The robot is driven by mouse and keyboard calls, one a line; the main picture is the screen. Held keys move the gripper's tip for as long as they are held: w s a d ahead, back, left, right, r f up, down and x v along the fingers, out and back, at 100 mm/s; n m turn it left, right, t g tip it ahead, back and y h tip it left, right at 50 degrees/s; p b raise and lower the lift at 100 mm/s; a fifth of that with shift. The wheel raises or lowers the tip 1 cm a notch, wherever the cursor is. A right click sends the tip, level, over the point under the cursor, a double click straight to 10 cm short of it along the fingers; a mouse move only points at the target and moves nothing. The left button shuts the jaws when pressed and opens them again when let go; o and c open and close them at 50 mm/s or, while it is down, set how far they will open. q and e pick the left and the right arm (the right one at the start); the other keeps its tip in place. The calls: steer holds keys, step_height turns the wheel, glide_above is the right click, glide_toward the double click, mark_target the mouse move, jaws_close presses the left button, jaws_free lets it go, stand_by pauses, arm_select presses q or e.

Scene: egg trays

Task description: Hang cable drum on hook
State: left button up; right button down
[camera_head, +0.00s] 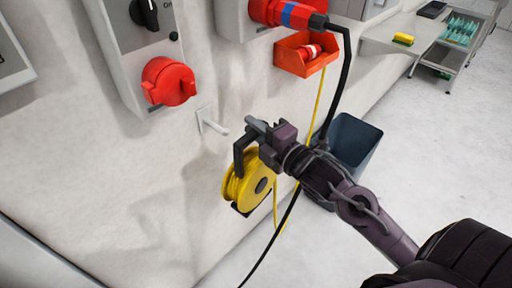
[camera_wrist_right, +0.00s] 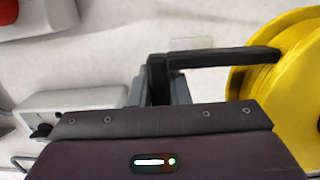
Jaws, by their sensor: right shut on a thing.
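The yellow cable drum (camera_head: 233,190) hangs in front of the wall from its black handle (camera_head: 240,152). My right gripper (camera_head: 257,128) is shut on that handle. The handle (camera_wrist_right: 222,58) also shows in the right wrist view, running from the gripper fingers (camera_wrist_right: 163,85) to the drum (camera_wrist_right: 282,75) at the right. The white hook (camera_head: 214,124) sticks out from the wall, just left of the gripper and above the drum. In the head view, a visible gap separates hook and handle; their distance in depth is hard to judge. My left gripper is out of view.
An orange bin (camera_head: 304,54) and a red-blue plug (camera_head: 290,14) with a black cable are up right. A dark bin (camera_head: 352,142) stands behind my right arm. Yellow cable hangs beside the drum.

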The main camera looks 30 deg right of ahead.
steer(key=shift+d+f+b, duration=0.1)
steer(key=shift+f+b, duration=0.2)
steer(key=shift+f, duration=0.05)
steer(key=shift+w, duration=0.1)
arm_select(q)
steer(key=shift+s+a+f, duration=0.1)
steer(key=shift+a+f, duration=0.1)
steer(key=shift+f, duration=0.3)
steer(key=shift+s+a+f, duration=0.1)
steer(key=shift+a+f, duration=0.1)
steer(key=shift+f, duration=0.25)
arm_select(e)
steer(key=shift+w, duration=0.15)
